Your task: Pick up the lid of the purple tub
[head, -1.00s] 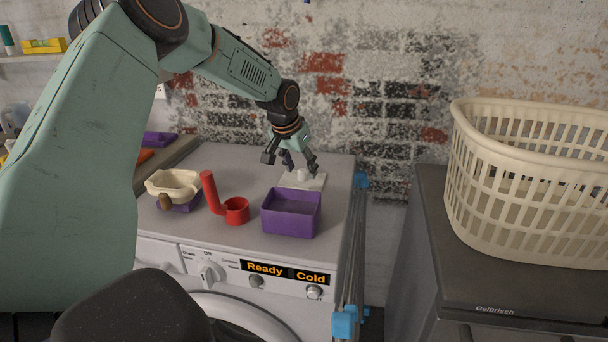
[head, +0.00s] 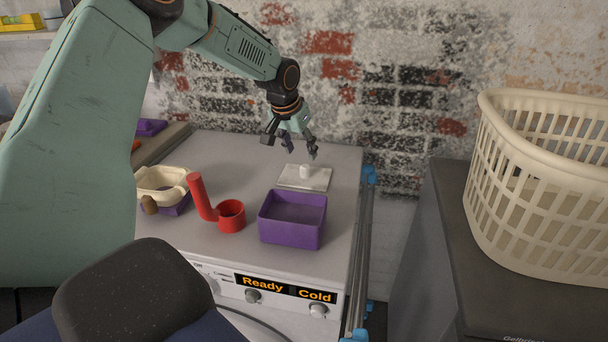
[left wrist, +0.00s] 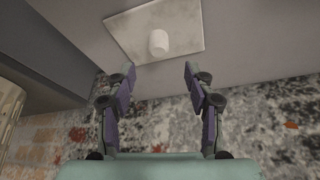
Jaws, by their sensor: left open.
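The lid (head: 317,182) is a flat white square with a short round white knob (head: 305,171). It lies on top of the washing machine, behind the open purple tub (head: 292,226), apart from it. My left gripper (head: 292,150) is open and empty above the lid, a little higher than the knob and just behind or over it. In the left wrist view the lid (left wrist: 185,20) is at the top, with its knob (left wrist: 158,41) beyond and between the spread fingers (left wrist: 155,78). My right gripper is not in view.
A red cup with an upright handle (head: 232,222) stands left of the tub. A cream laundry basket (head: 488,205) stands on the dark unit at right. The brick wall is close behind.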

